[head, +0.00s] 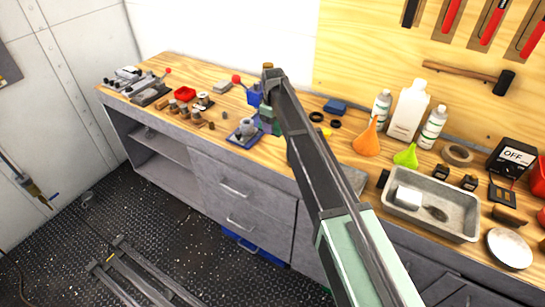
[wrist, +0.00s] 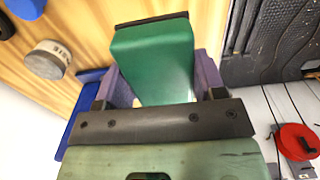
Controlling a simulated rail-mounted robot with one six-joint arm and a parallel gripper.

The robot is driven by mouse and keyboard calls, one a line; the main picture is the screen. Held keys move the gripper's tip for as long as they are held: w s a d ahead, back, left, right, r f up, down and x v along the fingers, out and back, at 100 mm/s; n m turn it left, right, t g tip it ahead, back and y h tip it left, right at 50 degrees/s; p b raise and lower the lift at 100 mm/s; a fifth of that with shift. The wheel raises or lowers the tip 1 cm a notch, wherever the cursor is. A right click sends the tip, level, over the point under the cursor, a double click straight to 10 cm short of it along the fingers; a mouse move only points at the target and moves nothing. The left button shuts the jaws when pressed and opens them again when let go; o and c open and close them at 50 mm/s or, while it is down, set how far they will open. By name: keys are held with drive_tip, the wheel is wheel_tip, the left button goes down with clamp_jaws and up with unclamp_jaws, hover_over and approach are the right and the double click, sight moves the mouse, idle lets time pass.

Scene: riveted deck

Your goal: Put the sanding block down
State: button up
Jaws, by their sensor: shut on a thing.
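The sanding block appears in the wrist view as a green block (wrist: 153,62) with a dark strip along its far edge. My gripper (wrist: 160,80) is shut on it, with a purple finger on each side. My arm hides most of the gripper and block there. I cannot tell whether the block touches the bench top.
A grey tin (wrist: 46,60) is near the gripper in the wrist view. Spools and small fittings stand left on the bench. Right are an orange funnel (head: 367,140), white bottles (head: 408,110) and a grey tray (head: 432,217). Some bare wood shows left of the blue plate.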

sight(273, 147)
wheel_tip(273, 147, down, 9)
drive_tip(key=b, duration=0.6)
drive_tip(key=shift+r, duration=0.35)
drive_tip(key=shift+f, duration=0.3)
drive_tip(key=o, duration=1)
drive_tip(key=shift+r, duration=0.1)
drive_tip(key=shift+c, duration=0.2)
wheel_tip(273, 147, up, 13)
drive_tip(key=p, duration=1.2)
drive_tip(key=shift+f, duration=0.25)
drive_tip(key=shift+f, duration=0.1)
